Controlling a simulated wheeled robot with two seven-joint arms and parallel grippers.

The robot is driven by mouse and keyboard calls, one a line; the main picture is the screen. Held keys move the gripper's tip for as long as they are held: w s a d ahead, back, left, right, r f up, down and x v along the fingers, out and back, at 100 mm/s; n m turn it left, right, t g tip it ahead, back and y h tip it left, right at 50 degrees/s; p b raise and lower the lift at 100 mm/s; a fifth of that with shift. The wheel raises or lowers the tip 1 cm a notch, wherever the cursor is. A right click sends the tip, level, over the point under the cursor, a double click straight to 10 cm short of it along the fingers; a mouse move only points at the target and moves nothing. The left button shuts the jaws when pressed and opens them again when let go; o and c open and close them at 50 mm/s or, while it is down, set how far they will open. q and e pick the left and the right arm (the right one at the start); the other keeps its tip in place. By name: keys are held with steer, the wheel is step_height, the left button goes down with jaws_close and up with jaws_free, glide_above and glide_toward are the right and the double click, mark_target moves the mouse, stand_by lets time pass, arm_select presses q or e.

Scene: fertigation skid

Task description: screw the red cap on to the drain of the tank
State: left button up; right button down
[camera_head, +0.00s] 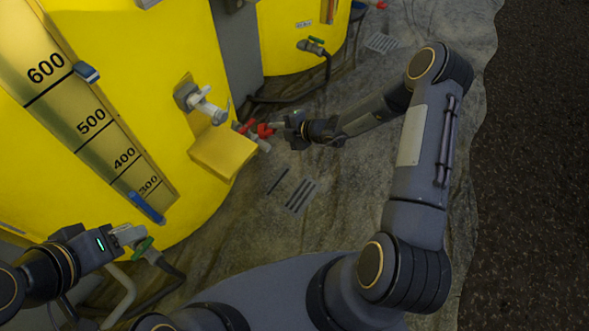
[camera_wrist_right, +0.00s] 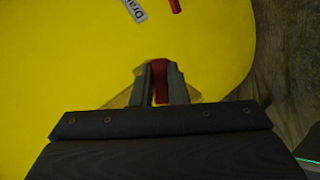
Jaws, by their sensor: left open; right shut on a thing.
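The red cap (camera_head: 265,130) is between the fingers of my right gripper (camera_head: 280,128), which is shut on it. In the right wrist view the red cap (camera_wrist_right: 160,82) shows between the two grey fingers (camera_wrist_right: 160,88). The drain (camera_head: 259,143), a pale stub with a red part (camera_head: 243,127) beside it, is low on the yellow tank (camera_head: 150,80). The cap appears close to the drain; I cannot tell whether they touch. In the wrist view the drain's opening is hidden. My left gripper (camera_head: 130,234) is open, beside a green valve handle (camera_head: 143,245) at the lower left.
A second yellow tank (camera_head: 290,40) with a green-handled valve (camera_head: 315,42) stands behind. A black hose (camera_head: 290,95) lies between them. The ground sheet at right is clear.

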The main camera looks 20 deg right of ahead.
step_height(320, 180, down, 21)
steer(key=w+d+m+t+h+b, duration=0.2)
steer(key=m+t+h+b, duration=0.2)
steer(key=m+t+b, duration=0.1)
steer(key=shift+d+m+t, duration=0.4)
steer(key=shift+m+t, duration=0.2)
steer(key=shift+m, duration=0.3)
steer(key=shift+r, duration=0.1)
steer(key=shift+w+a, duration=0.25)
steer(key=shift+w, duration=0.15)
steer(key=shift+w+a+b, duration=0.1)
steer(key=shift+b, duration=0.4)
steer(key=shift+w+a, duration=0.3)
steer(key=shift+w, duration=0.1)
stand_by(1.1)
steer(key=shift+b, duration=0.3)
